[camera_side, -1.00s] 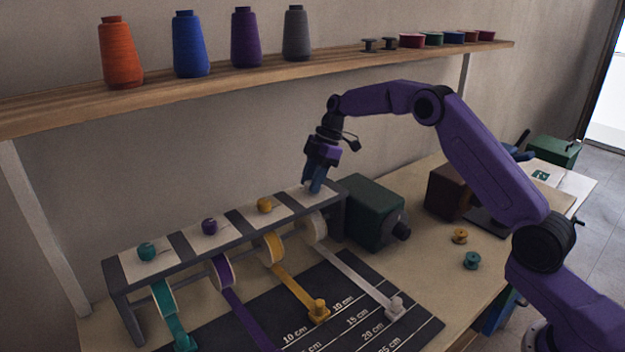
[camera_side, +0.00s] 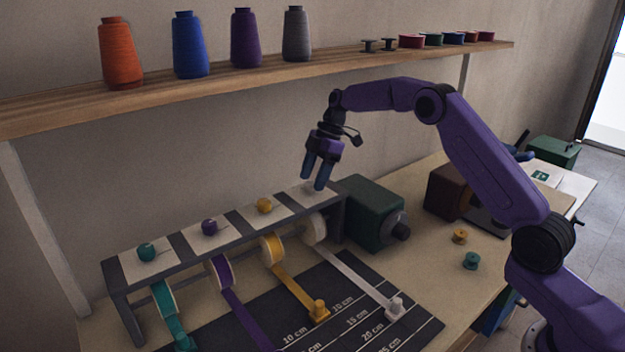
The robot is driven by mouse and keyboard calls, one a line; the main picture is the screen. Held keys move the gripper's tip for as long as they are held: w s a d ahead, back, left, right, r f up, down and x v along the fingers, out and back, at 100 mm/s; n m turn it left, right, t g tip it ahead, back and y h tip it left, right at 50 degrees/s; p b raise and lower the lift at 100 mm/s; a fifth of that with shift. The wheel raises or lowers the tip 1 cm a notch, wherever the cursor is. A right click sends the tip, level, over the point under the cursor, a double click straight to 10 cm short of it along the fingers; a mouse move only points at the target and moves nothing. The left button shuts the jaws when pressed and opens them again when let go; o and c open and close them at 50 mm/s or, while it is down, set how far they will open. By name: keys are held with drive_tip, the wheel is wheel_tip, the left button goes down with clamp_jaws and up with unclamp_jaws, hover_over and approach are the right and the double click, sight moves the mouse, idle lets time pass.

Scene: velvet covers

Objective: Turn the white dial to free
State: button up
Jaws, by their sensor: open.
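A dark rack (camera_side: 183,265) carries several white panels, each with a dial: teal (camera_side: 146,252), purple (camera_side: 209,227) and yellow (camera_side: 264,205). The white panel (camera_side: 318,199) at the rack's right end lies under my gripper (camera_side: 312,185). The white dial there is hard to make out against its pale panel and behind my fingers, so its setting cannot be read. My gripper points down, with its two blue fingers apart and nothing seen between them. A white ribbon spool (camera_side: 313,229) hangs below that panel, and its ribbon (camera_side: 355,273) runs onto the dark mat.
A dark green machine (camera_side: 370,212) stands close to the right of the rack. Purple and yellow ribbons lie over the measuring mat (camera_side: 400,335) in front. A wooden shelf (camera_side: 250,78) with thread cones runs above and behind.

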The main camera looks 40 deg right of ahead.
sight(311, 182)
drive_tip(key=v, duration=0.3)
drive_tip(key=shift+d+r, duration=0.15)
drive_tip(key=shift+r, duration=0.1)
drive_tip(key=s+d, duration=0.1)
drive_tip(key=d, duration=1.1)
drive_tip(key=shift+s, duration=0.2)
